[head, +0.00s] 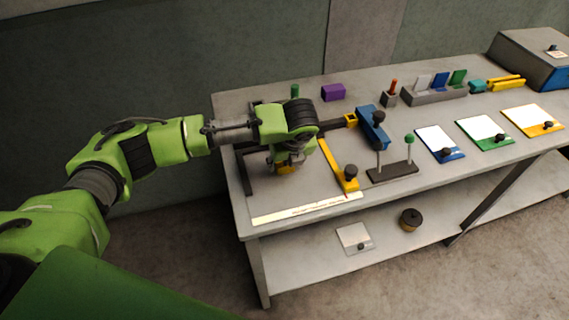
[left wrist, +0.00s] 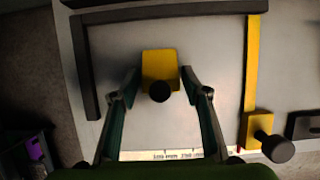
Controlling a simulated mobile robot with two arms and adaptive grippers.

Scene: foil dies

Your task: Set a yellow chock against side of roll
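The yellow chock, a small yellow block (left wrist: 160,65) with a black knob, lies on the table within a dark corner frame in the left wrist view. My left gripper (left wrist: 160,73) points down over it, open, with one finger on each side and a gap showing at both sides. In the head view, the left gripper (head: 285,163) mostly hides the yellow block (head: 287,170). My right gripper is not in view.
A yellow bar with a black knob (head: 333,158) lies right of the gripper. Past it are a blue block (head: 370,122) and a dark stand with posts (head: 392,173). A measuring strip (head: 305,208) runs along the front edge. Blue, green and yellow-edged boards lie further right.

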